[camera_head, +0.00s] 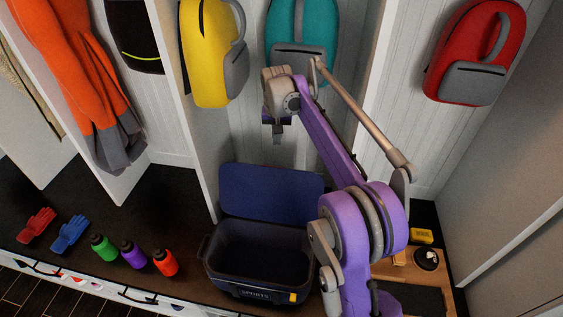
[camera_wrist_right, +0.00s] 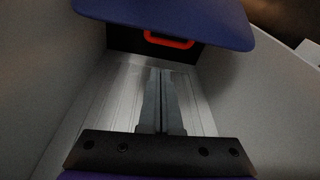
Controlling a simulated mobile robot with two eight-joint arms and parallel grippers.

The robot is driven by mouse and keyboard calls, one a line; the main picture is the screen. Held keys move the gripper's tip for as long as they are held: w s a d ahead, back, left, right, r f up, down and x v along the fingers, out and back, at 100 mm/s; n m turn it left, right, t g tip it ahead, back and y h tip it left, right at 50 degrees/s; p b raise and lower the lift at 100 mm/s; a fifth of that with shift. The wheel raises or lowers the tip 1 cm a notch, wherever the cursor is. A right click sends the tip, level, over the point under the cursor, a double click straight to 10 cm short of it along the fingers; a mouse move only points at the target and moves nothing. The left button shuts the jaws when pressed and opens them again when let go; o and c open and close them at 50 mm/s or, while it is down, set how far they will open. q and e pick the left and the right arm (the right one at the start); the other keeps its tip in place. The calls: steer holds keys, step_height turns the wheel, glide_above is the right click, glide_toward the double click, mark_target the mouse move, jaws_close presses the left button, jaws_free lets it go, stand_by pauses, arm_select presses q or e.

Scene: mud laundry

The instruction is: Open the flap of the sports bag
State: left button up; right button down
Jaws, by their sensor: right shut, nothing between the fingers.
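The dark blue sports bag (camera_head: 258,262) stands on the dark bench, with "SPORTS" and a yellow tag on its front. Its blue flap (camera_head: 272,192) stands up at the back, leaning toward the wall panel, and the bag's dark inside is exposed. My right gripper (camera_head: 277,138) is shut and empty, pointing down above and behind the flap's top edge, apart from it. In the right wrist view the shut fingers (camera_wrist_right: 161,85) show in the middle, with a blue panel, probably the flap (camera_wrist_right: 170,18), and a red-orange handle (camera_wrist_right: 169,40) beyond. My left gripper is not in view.
Yellow (camera_head: 208,60), teal (camera_head: 300,28) and red (camera_head: 476,60) backpacks hang behind. White dividers flank the bay.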

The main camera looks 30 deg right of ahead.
steer(key=w+d+f+m, duration=0.1)
steer(key=w+d+f, duration=0.3)
step_height(320, 180, down, 9)
steer(key=s+a+b, duration=0.1)
steer(key=s, duration=0.1)
steer(key=shift+a+g, duration=0.2)
steer(key=shift+g, duration=0.2)
steer(key=shift+s, duration=0.1)
stand_by(0.3)
steer(key=shift+s+a+r+t+h+b, duration=0.25)
steer(key=shift+s+a+r+t+b, duration=0.15)
steer(key=shift+s, duration=0.2)
steer(key=shift+s+a+r+t+h+b, duration=0.15)
steer(key=shift+s+a+r+t+h, duration=0.1)
steer(key=shift+s+a+r, duration=0.25)
steer(key=shift+s+a+r+t+h+b, duration=0.2)
steer(key=shift+s+a+r+t+b, duration=0.2)
steer(key=shift+s, duration=0.25)
steer(key=shift+f, duration=0.1)
